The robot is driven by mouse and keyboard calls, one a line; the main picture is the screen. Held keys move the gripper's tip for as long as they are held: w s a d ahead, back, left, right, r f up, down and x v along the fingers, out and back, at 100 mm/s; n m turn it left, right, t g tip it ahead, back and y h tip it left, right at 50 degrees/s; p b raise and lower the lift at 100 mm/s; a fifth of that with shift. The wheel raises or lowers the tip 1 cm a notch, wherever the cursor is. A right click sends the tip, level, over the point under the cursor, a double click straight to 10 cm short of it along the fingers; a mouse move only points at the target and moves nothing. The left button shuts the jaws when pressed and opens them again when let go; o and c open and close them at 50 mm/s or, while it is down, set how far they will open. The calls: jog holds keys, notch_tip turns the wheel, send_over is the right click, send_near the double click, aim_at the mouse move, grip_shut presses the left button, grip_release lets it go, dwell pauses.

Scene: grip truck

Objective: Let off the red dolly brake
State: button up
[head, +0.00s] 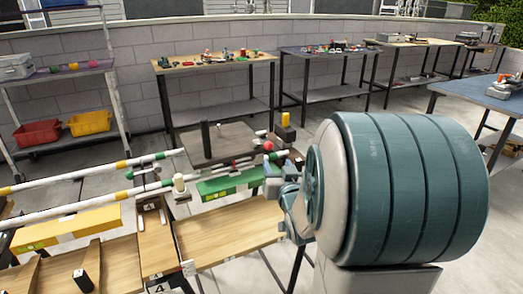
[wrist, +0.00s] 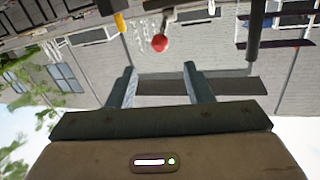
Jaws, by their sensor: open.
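The dolly (head: 236,135) is a dark flat platform with a black post on the white track tubes. A red ball knob (head: 268,146) stands at its right side; a small red piece (head: 235,164) shows at its front edge. I cannot tell for certain which is the brake. My gripper (head: 270,178) is just below the red knob in the head view, partly hidden by my arm. In the wrist view, my gripper (wrist: 160,68) is open and empty, and the red knob (wrist: 160,43) on its thin stem appears centred between the fingers, beyond their tips.
White track tubes with green and yellow bands run left from the dolly. A yellow-topped post (head: 285,120) stands close behind the knob. A green block (head: 226,183) and wooden bench top (head: 230,232) lie in front. Work tables (head: 215,62) line the wall.

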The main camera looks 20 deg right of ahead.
aim_at(269, 146)
jog(key=x, duration=1.3)
jog(key=shift+w+d, duration=0.15)
jog(key=shift+w, duration=0.2)
jog(key=shift+c, duration=0.3)
jog(key=shift+r, duration=0.1)
grip_shut()
